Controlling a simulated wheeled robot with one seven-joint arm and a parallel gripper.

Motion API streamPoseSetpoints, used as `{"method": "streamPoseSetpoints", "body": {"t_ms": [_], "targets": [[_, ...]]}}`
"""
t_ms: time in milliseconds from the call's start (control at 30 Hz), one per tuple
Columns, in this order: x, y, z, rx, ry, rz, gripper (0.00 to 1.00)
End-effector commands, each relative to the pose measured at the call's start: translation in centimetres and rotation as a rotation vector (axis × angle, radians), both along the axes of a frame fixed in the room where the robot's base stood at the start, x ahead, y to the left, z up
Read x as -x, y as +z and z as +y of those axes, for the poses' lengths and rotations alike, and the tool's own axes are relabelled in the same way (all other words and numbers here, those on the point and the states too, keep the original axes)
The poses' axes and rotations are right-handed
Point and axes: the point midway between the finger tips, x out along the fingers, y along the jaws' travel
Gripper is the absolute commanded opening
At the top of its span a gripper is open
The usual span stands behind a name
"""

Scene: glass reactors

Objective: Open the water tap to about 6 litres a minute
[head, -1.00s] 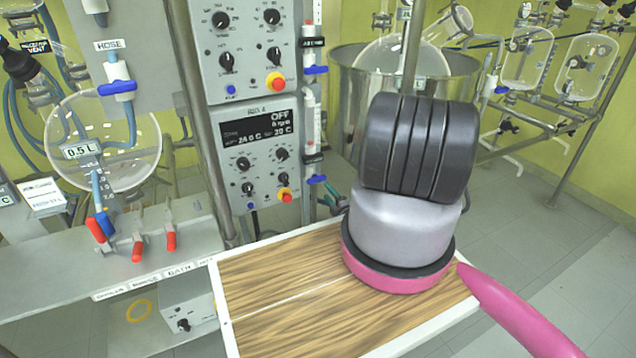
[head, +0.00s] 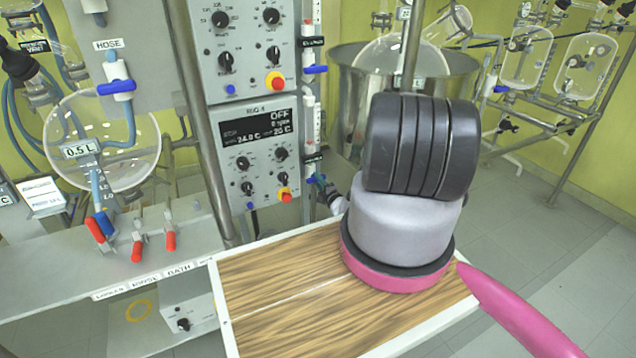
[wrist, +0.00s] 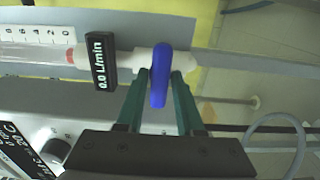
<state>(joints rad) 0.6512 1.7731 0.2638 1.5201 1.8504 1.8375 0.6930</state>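The water tap has a blue handle (wrist: 160,76) on a white fitting (wrist: 185,65) in the wrist view. The handle stands crosswise to the tube. My gripper (wrist: 161,72) has its two green fingers on either side of the handle, with narrow gaps showing, so it looks open around it. The small black display (wrist: 101,62) beside the tap reads 0.0 L/min. A clear flow tube (wrist: 30,54) with a red mark lies along a number scale. In the head view my gripper (head: 323,186) is at the lower tap right of the control panel, partly hidden.
The control panel (head: 258,150) with knobs and a red button stands just left of the tap. Another blue tap handle (head: 315,69) is above it. A steel vessel (head: 345,85) stands behind. A glass flask (head: 100,140) hangs at left above a grey shelf (head: 60,262).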

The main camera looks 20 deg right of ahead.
Motion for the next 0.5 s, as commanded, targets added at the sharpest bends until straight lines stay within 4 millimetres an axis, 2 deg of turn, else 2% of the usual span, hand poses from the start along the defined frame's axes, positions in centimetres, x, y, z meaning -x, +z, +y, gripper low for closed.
{"method": "streamPoseSetpoints", "body": {"t_ms": [267,500], "targets": [[0.03,0.0,-0.01,0.013,0.0,0.0,0.0],[0.06,-0.03,-0.04,0.105,-0.001,-0.003,0.0]]}}
